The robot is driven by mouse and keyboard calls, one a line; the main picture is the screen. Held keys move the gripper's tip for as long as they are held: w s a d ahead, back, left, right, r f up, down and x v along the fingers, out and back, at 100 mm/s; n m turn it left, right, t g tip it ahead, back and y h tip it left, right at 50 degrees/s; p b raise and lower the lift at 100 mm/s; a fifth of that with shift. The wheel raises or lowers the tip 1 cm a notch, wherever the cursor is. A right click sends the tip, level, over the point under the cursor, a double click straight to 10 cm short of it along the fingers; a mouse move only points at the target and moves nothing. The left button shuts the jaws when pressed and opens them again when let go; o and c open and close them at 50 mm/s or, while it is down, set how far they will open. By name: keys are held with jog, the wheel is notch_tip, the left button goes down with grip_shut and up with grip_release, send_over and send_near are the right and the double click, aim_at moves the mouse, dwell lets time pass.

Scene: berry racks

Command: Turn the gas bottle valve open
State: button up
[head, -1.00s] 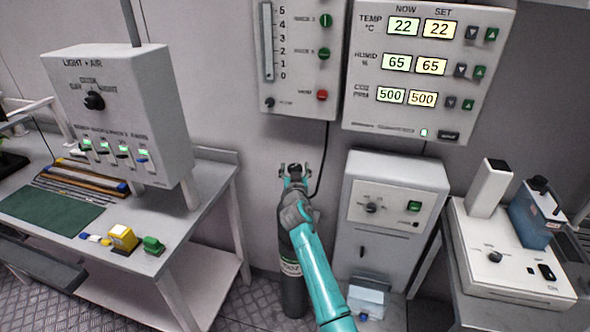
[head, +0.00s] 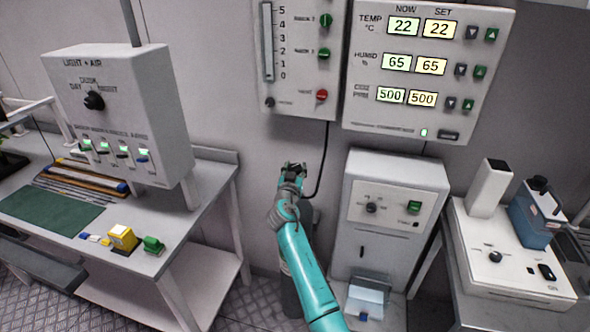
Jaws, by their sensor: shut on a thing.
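The dark grey gas bottle (head: 290,295) stands upright on the floor between the left bench and the grey cabinet. My teal arm reaches up in front of it and hides much of it. My gripper (head: 293,169) is at the top of the bottle, where the valve would be, with its fingers close together on something there. The valve itself is hidden by my gripper, so I cannot tell how far it is turned. A black hose runs down from the wall panel to the right side of the bottle top.
A wall panel (head: 297,60) with a flow gauge hangs above the bottle. The grey cabinet (head: 385,215) stands close to the right of my arm. The left bench (head: 215,170) carries a light and air box (head: 120,115), a green mat and small coloured blocks.

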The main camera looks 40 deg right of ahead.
jog(key=m+g+h, duration=0.2)
jog(key=g, duration=0.1)
jog(key=m+g+h, duration=0.2)
jog(key=g, duration=0.1)
jog(key=shift+w+a+r+m, duration=0.1)
jog(key=shift+m, duration=0.3)
jog(key=shift+m+g+h, duration=0.6)
jog(key=shift+m+g, duration=1)
jog(key=shift+g, duration=1)
jog(key=shift+m+g, duration=0.5)
jog(key=shift+g, duration=0.3)
jog(key=o, duration=1.1)
jog(key=shift+o, duration=0.2)
jog(key=a, duration=1.1)
jog(key=shift+a, duration=0.4)
